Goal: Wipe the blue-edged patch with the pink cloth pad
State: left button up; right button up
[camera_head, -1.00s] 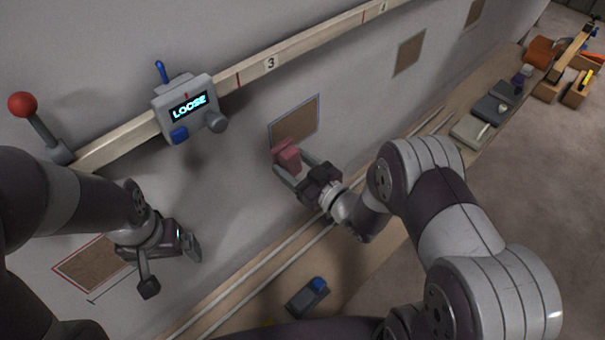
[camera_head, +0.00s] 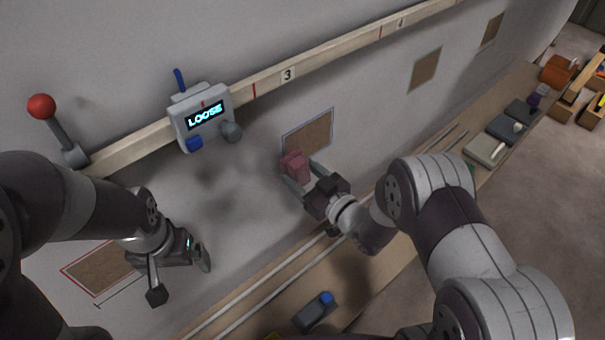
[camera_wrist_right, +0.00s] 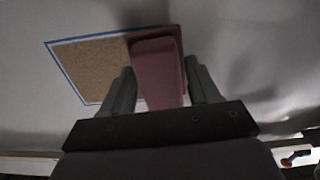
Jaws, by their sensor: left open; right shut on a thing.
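The blue-edged patch (camera_head: 312,132) is a brown, speckled rectangle on the grey wall below the rail. It also shows in the right wrist view (camera_wrist_right: 88,70), its right part hidden by the pad. My right gripper (camera_head: 303,177) is shut on the pink cloth pad (camera_head: 294,164). The pad overlaps the patch's lower left corner in the head view; in the right wrist view the pad (camera_wrist_right: 156,70) covers the patch's right side. I cannot tell whether it touches the wall. My left gripper (camera_head: 182,278) is open and empty beside a red-edged patch.
The red-edged patch (camera_head: 95,270) is lower left.

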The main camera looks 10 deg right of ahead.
jog(key=shift+b+x, duration=0.4)
jog(key=shift+x, duration=0.55)
dwell(0.4)
